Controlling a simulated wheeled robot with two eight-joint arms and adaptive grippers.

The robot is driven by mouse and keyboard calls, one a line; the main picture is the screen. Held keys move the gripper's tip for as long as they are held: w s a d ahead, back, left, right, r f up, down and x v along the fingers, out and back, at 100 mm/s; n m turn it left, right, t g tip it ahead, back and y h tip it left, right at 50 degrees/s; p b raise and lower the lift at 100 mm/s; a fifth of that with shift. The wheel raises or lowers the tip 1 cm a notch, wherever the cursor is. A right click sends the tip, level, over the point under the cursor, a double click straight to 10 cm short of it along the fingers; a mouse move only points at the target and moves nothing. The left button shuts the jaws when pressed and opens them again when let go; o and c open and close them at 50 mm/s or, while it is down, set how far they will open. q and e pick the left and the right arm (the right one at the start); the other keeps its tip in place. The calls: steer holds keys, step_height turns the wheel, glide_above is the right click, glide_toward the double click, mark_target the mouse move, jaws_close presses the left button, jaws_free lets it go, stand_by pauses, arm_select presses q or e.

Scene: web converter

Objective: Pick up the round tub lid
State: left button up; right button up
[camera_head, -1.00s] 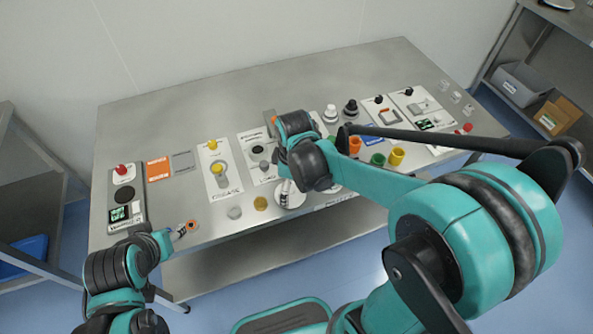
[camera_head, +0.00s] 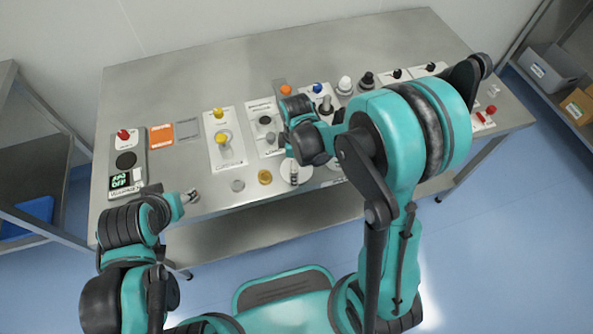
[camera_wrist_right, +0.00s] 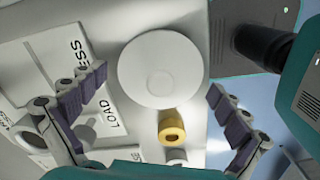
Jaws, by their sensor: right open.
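The round tub lid (camera_wrist_right: 150,50) appears as a large white disc with a faint inner ring in the right wrist view. In the head view a white disc (camera_head: 303,181) at the bench's front edge, partly covered by my right gripper, looks like this lid. My right gripper (camera_wrist_right: 157,82) is open and empty, its two fingers on either side of the lid, apart from it as far as I can see. My left gripper (camera_head: 190,196) is over the bench's front left edge; its fingers are too small to read.
White panels with knobs (camera_head: 225,150) stand behind. The back of the bench is clear.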

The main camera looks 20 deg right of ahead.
steer(key=shift+r, duration=0.1)
steer(key=shift+c, duration=0.3)
steer(key=c, duration=1)
steer(key=shift+s, duration=0.1)
steer(key=shift+c, duration=0.7)
